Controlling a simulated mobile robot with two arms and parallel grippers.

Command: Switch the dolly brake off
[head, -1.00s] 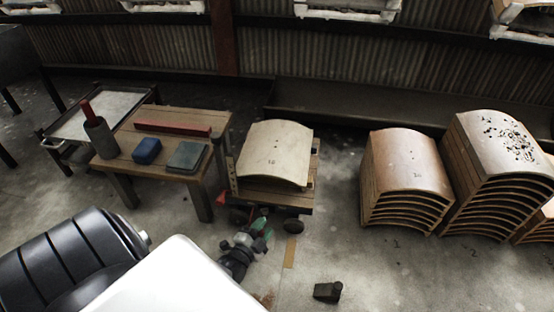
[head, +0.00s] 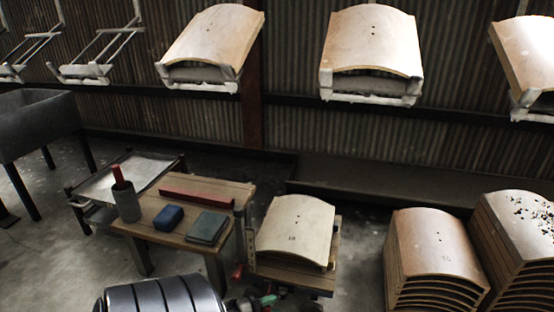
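The dolly (head: 334,262) is a low wooden cart right of the wooden table, with a curved pale panel (head: 296,230) lying on it. A small red part (head: 238,272) shows at the dolly's left side; it may be the brake, but its setting is too small to tell. My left gripper (head: 262,301), dark with green parts, is low at the bottom edge, close to the dolly's front left. It is partly cut off, and whether it touches anything or is open cannot be told. My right gripper is not in view.
The wooden table (head: 232,190) holds a grey holder (head: 127,203) with a red-topped item, a blue block (head: 168,217), a red bar (head: 196,195) and a grey-green pad (head: 207,228). Panel stacks (head: 437,245) stand at right. Hangers with curved panels (head: 372,40) hang along the wall.

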